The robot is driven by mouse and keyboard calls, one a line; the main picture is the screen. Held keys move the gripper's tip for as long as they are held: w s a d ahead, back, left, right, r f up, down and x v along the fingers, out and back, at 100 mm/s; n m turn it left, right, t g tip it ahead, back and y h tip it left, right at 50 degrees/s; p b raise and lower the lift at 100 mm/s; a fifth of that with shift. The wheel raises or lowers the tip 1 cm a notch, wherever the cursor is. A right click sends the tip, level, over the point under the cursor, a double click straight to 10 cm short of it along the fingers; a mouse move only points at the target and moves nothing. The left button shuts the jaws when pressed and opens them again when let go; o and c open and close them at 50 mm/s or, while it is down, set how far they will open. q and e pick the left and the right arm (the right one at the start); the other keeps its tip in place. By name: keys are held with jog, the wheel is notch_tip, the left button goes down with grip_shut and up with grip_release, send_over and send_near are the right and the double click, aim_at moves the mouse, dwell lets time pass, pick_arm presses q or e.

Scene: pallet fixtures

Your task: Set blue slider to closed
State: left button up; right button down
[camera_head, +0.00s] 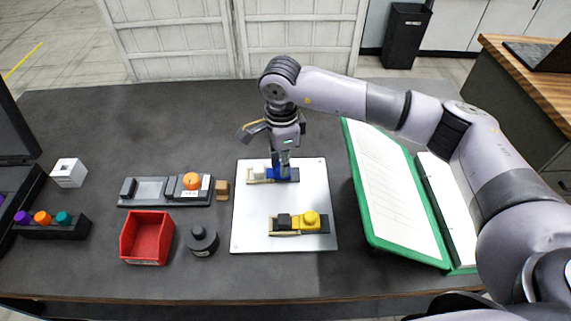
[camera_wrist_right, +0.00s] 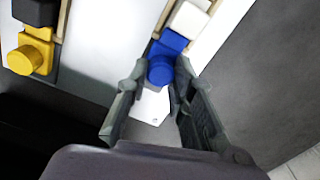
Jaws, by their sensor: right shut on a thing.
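The blue slider (camera_head: 291,175) sits on its wooden rail at the back of the white plate (camera_head: 250,222). A white block (camera_head: 257,174) is at the left end of the same rail. In the wrist view the blue slider's round knob (camera_wrist_right: 160,70) is between the fingers, with the white block (camera_wrist_right: 189,18) close beyond the slider. My right gripper (camera_head: 283,160) reaches down from above and is shut on the blue slider's knob. The fingers partly hide the slider in the head view. My left gripper is not in view.
A yellow slider (camera_head: 312,221) with a black block (camera_head: 284,220) is at the plate's front. A red bin (camera_head: 147,238), a black round weight (camera_head: 202,239) and a grey fixture with an orange knob (camera_head: 191,181) are left.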

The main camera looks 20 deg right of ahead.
jog(key=shift+a, duration=0.1)
jog(key=c, duration=1.4)
grip_release()
jog(key=shift+w+a, duration=0.1)
jog(key=shift+a, duration=0.05)
jog(key=shift+r, duration=0.15)
notch_tip(320, 180, up, 12)
